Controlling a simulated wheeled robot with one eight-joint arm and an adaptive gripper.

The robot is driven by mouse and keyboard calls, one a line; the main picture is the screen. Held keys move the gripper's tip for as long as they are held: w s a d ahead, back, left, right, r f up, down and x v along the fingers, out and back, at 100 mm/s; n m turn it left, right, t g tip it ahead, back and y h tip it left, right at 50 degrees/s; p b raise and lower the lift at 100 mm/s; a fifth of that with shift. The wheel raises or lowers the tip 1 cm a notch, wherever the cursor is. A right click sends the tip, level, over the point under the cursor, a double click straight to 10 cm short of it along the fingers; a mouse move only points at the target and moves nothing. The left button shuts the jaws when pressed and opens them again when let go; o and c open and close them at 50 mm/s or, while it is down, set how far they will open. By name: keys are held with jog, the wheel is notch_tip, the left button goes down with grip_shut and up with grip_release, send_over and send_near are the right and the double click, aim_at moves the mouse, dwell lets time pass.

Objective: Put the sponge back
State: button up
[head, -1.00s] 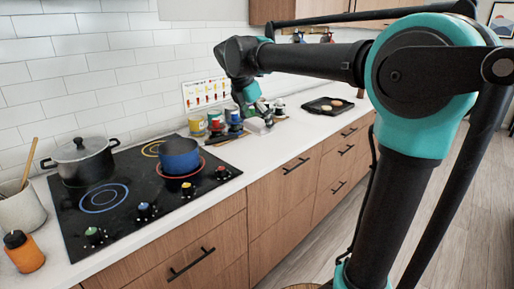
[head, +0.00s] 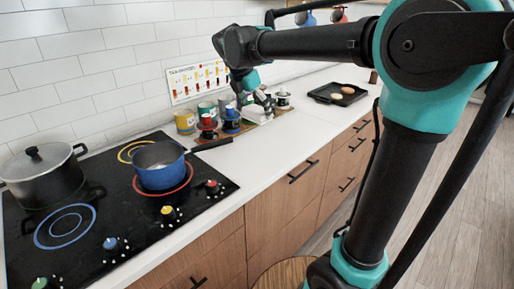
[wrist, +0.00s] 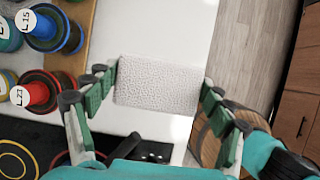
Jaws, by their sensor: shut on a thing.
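The sponge (wrist: 158,84) is a pale grey, pitted rectangular block in the wrist view. My gripper (wrist: 158,90) is shut on it, with a green-padded finger at each of its two short ends. The sponge is over the white counter; I cannot tell whether it touches the counter. In the head view my gripper (head: 262,103) is at the back of the counter, right of the stove. There the sponge (head: 252,114) shows as a small pale patch, partly hidden by the fingers.
Red and blue lidded jars (wrist: 41,92) stand close left of the sponge in the wrist view. The black stove (head: 100,210) holds a blue saucepan (head: 162,168) and a dark pot (head: 42,180). A black tray (head: 338,94) lies farther right. Counter in front is clear.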

aim_at(260, 154)
notch_tip(260, 154, down, 15)
dwell(0.4)
jog(key=o, duration=1.1)
jog(key=shift+f, duration=0.1)
jog(key=shift+c, duration=0.2)
jog(key=v, duration=1.2)
jog(key=s+d+f+m, duration=0.1)
jog(key=d+f+m, duration=0.2)
jog(key=d, duration=0.1)
jog(key=s+d+f+m+y, duration=0.1)
jog(key=s+d+f+m, duration=0.1)
jog(key=d+f+m, duration=0.1)
jog(key=s+d+f+m, duration=0.1)
jog(key=d+f+m, duration=0.3)
jog(key=d+m, duration=0.1)
jog(key=shift+s+d+f, duration=0.1)
jog(key=shift+s+d, duration=0.1)
jog(key=shift+s, duration=0.15)
jog(key=s+d+f+m+y, duration=0.2)
jog(key=s+d+f+m, duration=0.7)
jog(key=m, duration=0.7)
jog(key=s+f, duration=0.3)
jog(key=shift+s+f+t, duration=0.2)
jog(key=shift+s+t, duration=0.05)
jog(key=shift+t, duration=0.15)
